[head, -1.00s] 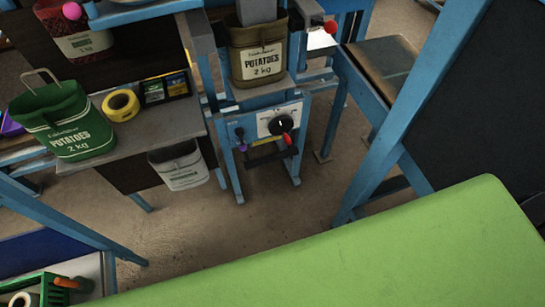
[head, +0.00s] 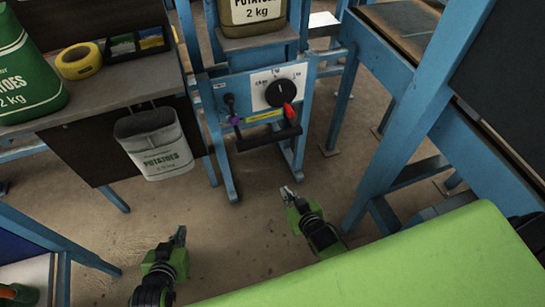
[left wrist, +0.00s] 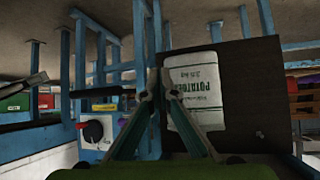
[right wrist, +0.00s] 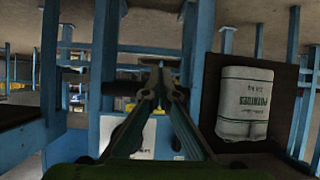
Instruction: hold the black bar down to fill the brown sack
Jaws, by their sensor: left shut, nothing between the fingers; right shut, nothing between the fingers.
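The black bar (head: 268,138) sits low on the front of the blue filling stand, below a panel with a dial. It also shows in the left wrist view (left wrist: 97,91). The brown sack (head: 254,32), labelled potatoes 2 kg, is upright above the panel; its top is cut off. My left gripper (head: 180,234) is shut and empty over the floor, left of and nearer than the bar. My right gripper (head: 287,191) is shut and empty, nearer than the bar and slightly right of it. Neither touches the bar.
A white sack (head: 155,145) hangs from the dark side panel left of the stand. Blue frame legs stand at right. Open floor lies before the stand.

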